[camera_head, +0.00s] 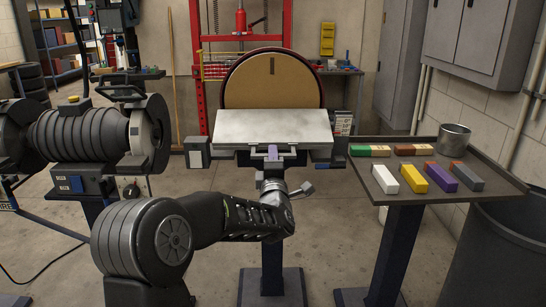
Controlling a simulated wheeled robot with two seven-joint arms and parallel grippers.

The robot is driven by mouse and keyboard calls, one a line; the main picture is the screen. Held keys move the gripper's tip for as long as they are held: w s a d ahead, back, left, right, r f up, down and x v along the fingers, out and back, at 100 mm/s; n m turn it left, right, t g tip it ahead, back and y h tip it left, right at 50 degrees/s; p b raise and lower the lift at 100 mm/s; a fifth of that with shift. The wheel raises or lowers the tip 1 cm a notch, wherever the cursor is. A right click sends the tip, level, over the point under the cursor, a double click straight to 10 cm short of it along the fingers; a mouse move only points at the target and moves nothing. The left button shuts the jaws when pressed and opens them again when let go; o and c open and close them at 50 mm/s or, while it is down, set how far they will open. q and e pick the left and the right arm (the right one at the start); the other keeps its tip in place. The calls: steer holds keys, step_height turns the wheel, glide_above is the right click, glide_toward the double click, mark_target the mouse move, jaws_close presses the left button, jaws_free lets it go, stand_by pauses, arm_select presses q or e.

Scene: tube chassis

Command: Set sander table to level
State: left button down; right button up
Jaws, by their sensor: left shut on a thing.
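The sander table (272,127) is a pale grey metal plate in front of the round tan sanding disc (272,82), in the middle of the head view. Its top face shows broadly; I cannot tell its exact angle. A bar handle (245,152) runs along its front edge. My left arm comes in from the lower left, and my left gripper (272,156) points up at the middle of this handle, shut on it. The fingers are small and partly hidden by the wrist. My right gripper is not in view.
On the right, a dark tray stand (480,185) carries several coloured blocks and a metal cup (453,140). A dark bin (505,250) stands beside it. A buffing machine (95,130) stands at left. Floor between the sander and the tray stand is clear.

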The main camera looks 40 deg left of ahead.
mark_target(273, 137)
arm_select(q)
step_height(273, 137, up, 7)
steer(key=s+d+g+h+p, duration=0.1)
steer(key=g+p, duration=0.1)
steer(key=p, duration=0.7)
steer(key=shift+s+h+p, duration=0.15)
steer(key=shift+h+p, duration=0.25)
steer(key=shift+r, duration=0.15)
steer(key=c, duration=1.5)
jaws_free()
steer(key=shift+o, duration=0.2)
steer(key=shift+s+d, duration=0.1)
steer(key=v, duration=0.7)
steer(key=shift+s+d, duration=0.2)
steer(key=shift+d, duration=0.05)
